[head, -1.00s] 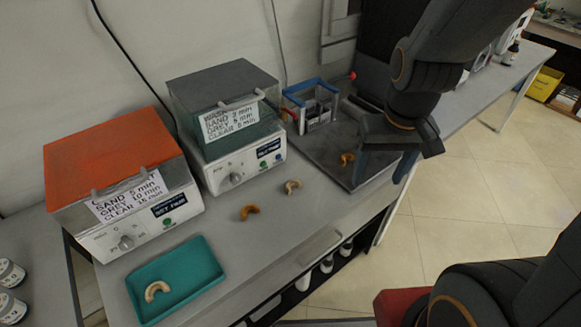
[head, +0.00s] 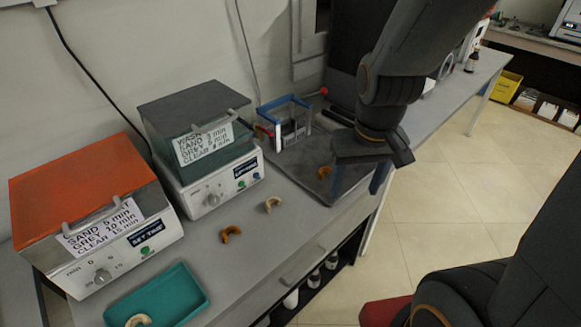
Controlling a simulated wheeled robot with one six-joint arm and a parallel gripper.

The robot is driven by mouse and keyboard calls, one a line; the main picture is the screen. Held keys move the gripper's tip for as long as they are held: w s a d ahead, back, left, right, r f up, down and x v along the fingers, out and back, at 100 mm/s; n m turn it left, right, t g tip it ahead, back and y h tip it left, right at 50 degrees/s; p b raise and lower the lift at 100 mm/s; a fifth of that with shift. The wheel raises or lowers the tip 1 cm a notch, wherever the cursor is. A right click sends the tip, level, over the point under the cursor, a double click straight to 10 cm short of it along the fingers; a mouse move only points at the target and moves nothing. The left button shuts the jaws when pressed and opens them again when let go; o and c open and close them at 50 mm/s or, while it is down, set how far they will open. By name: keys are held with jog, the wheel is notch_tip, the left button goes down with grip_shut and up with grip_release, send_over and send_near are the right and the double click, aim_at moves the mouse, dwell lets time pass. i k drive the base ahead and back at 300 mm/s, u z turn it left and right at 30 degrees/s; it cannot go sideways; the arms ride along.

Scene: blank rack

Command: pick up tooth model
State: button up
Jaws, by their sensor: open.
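Several arch-shaped tooth models lie about the bench in the head view. An orange tooth model (head: 325,172) lies on the dark grey tray (head: 300,181), just left of my gripper. A cream tooth model (head: 272,204) and a brown-orange tooth model (head: 230,233) lie on the bare bench. Another cream tooth model (head: 139,321) lies in the teal tray (head: 168,283), partly cut off by the picture's lower edge. My gripper (head: 358,181) is open and points down over the right side of the dark tray. I see nothing between its fingers.
An orange-lidded machine (head: 95,250) and a grey-lidded machine (head: 203,150) stand along the wall. A blue-edged clear rack (head: 284,122) stands behind the dark tray. Bottles (head: 313,278) sit on a shelf under the bench (head: 262,255).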

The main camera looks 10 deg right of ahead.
aim_at(234, 229)
jog(key=u, duration=3.55)
jog(key=k, duration=0.7)
jog(key=z, duration=1.2)
